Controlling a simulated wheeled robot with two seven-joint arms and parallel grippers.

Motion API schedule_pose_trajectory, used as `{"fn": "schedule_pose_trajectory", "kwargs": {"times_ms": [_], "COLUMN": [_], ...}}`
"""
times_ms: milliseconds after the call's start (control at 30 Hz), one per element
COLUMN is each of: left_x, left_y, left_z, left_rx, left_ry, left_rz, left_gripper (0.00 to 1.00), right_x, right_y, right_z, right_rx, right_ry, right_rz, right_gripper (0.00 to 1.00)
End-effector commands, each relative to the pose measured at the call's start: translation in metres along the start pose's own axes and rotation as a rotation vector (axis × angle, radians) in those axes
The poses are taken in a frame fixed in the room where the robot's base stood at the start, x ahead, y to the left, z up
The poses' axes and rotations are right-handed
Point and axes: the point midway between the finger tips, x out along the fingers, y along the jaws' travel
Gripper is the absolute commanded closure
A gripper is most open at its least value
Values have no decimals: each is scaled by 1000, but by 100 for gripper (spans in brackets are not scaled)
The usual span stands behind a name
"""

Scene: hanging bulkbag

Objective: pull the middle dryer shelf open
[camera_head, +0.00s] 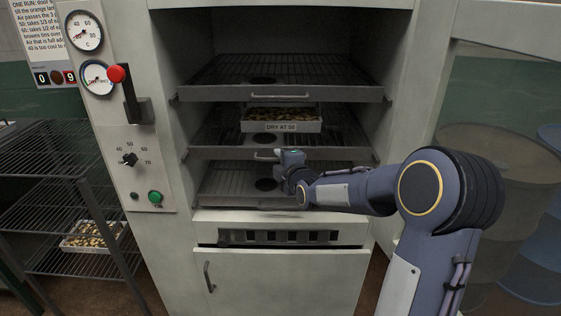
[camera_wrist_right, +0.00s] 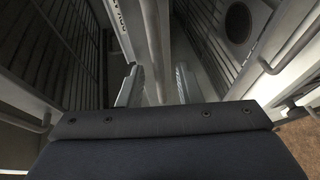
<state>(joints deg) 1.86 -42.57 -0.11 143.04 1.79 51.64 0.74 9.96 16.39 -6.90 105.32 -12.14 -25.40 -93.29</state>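The middle dryer shelf (camera_head: 215,153) is a wire rack, pushed in between an upper and a lower rack. Its bar handle (camera_head: 266,158) is at the middle of its front edge. A tray (camera_head: 283,127) labelled "DRY AT 50" with brownish pieces sits on it. My right gripper (camera_head: 284,160) is at the shelf front, close to the handle's right part. In the right wrist view its two fingers (camera_wrist_right: 157,88) stand apart, with a pale bar (camera_wrist_right: 154,40) along the gap between them. I cannot tell whether they touch it. My left gripper is not in view.
The upper rack (camera_head: 215,93) and lower rack (camera_head: 228,188) sit close above and below. An open door (camera_head: 500,38) stands at the right, with drums (camera_head: 500,170) behind it. A control panel (camera_head: 130,180) is at the left, beside a wire stand (camera_head: 50,205) holding another tray.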

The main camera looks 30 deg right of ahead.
Motion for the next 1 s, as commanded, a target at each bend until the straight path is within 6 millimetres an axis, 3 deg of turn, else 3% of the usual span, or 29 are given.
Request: {"fn": "schedule_pose_trajectory", "kwargs": {"times_ms": [167, 433, 1000], "left_x": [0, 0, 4], "left_y": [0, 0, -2], "left_z": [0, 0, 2], "left_rx": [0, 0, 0], "left_ry": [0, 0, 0], "left_rz": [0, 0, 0], "left_gripper": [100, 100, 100], "right_x": [0, 0, -9], "right_y": [0, 0, -2], "right_z": [0, 0, -4], "right_rx": [1, 0, 0], "right_ry": [0, 0, 1], "right_rz": [0, 0, 0], "right_gripper": [68, 100, 100]}}
